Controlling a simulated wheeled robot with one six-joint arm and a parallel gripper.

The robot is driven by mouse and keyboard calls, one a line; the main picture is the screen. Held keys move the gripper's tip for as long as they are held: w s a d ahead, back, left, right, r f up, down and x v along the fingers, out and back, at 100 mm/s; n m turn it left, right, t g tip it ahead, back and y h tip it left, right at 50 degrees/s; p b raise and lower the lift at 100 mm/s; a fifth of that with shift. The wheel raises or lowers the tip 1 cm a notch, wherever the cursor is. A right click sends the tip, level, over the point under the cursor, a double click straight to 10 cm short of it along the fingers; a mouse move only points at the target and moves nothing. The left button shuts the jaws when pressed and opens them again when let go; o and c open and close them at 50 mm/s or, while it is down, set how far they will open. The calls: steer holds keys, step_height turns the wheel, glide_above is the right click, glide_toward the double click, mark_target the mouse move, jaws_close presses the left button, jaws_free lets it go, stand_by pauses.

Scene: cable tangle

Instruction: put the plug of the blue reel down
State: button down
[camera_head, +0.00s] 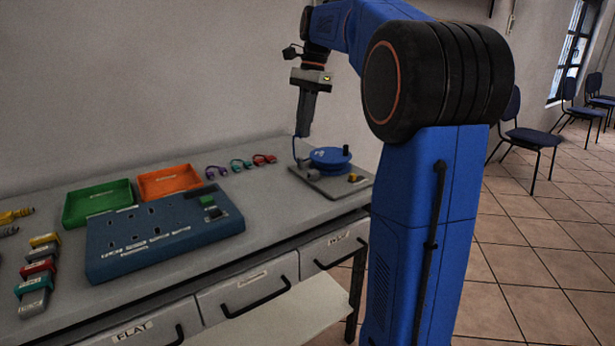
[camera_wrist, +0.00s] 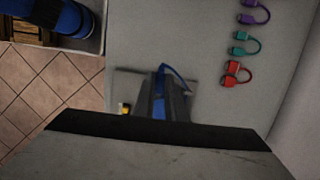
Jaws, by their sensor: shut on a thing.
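The blue reel (camera_head: 330,157) sits on a grey base plate (camera_head: 318,181) at the right end of the bench. My gripper (camera_head: 302,134) points down above the plate's left side, beside the reel. It is shut, and a blue cable (camera_head: 294,150) hangs from its tips toward the reel. The plug itself is hidden between the fingers. In the wrist view, my gripper (camera_wrist: 163,104) covers most of the reel, and the blue cable (camera_wrist: 176,73) bends away from the fingertips. Part of the base plate (camera_wrist: 125,82) shows to the left.
Short purple (camera_head: 217,172), teal (camera_head: 240,164) and red (camera_head: 265,159) cables lie left of the reel. Green (camera_head: 98,205) and orange (camera_head: 170,181) trays stand behind a blue socket panel (camera_head: 160,238). A small yellow piece (camera_head: 355,178) sits on the plate's right side.

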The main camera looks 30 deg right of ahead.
steer(key=shift+f, duration=4.75)
steer(key=shift+f, duration=0.6)
steer(key=c, duration=1.8)
jaws_free()
step_height(320, 180, up, 13)
steer(key=d, duration=0.2)
steer(key=shift+d, duration=0.25)
steer(key=shift+a, duration=0.1)
